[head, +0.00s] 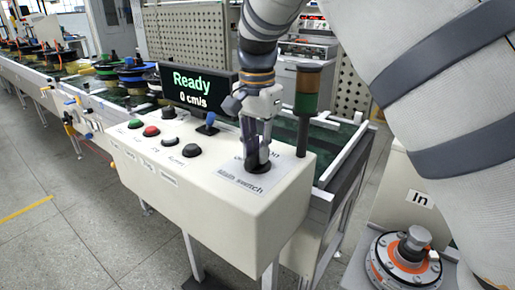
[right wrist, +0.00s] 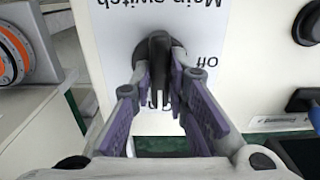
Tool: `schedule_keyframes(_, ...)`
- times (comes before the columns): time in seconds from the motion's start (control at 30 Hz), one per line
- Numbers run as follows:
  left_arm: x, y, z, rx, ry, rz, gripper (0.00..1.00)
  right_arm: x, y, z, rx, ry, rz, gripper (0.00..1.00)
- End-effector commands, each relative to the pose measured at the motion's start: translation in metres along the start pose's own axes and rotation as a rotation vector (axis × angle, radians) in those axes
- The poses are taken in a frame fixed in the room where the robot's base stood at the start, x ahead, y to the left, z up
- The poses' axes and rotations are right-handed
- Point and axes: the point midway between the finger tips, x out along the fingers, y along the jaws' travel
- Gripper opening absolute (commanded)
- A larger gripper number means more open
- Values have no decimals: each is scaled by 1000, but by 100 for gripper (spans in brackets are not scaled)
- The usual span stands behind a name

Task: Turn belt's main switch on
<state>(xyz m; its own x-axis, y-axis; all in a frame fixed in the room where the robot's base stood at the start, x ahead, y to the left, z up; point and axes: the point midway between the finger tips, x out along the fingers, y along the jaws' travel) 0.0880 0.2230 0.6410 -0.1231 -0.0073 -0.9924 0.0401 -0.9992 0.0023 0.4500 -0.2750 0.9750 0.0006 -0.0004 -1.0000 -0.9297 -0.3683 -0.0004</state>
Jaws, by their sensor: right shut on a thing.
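The belt's main switch is a black rotary knob (right wrist: 160,58) on a white label (head: 283,172) reading "Main switch", at the right end of the cream control box (head: 215,205). My right gripper (head: 258,148) comes down from above and is shut on the knob, its purple-padded fingers on either side of it in the right wrist view (right wrist: 160,82). There the knob's grip points down the picture, partly covering the "On" lettering; "Off" (right wrist: 201,68) is clear to its right. My left gripper is not in view.
A display (head: 197,90) on the box reads "Ready 0 cm/s". Red, green and black buttons (head: 151,131) and a blue toggle (head: 208,124) sit left of the switch. A signal tower (head: 306,95) stands close behind my right gripper. An orange-ringed hub motor (head: 403,257) is at lower right.

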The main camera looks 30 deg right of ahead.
Motion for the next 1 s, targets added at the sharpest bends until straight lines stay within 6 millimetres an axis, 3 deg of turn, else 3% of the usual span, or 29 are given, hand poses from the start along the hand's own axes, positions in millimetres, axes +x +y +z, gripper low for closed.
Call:
schedule_keyframes(0.17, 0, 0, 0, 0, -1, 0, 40, 1, 0, 0, 3, -1, 1, 0)
schedule_keyframes(0.2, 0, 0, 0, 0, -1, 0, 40, 1, 0, 0, 2, -1, 1, 22)
schedule_keyframes(0.27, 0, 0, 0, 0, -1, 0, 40, 1, 0, 0, 2, -1, 1, 35)
schedule_keyframes(0.6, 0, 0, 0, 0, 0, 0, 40, -4, 0, 0, 0, 0, -1, 35)
schedule_keyframes(0.67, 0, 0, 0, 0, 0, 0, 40, -14, -1, 0, -1, 0, -3, 35)
schedule_keyframes(1.0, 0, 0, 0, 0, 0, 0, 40, -99, -1, 0, 1, 0, -3, 35)
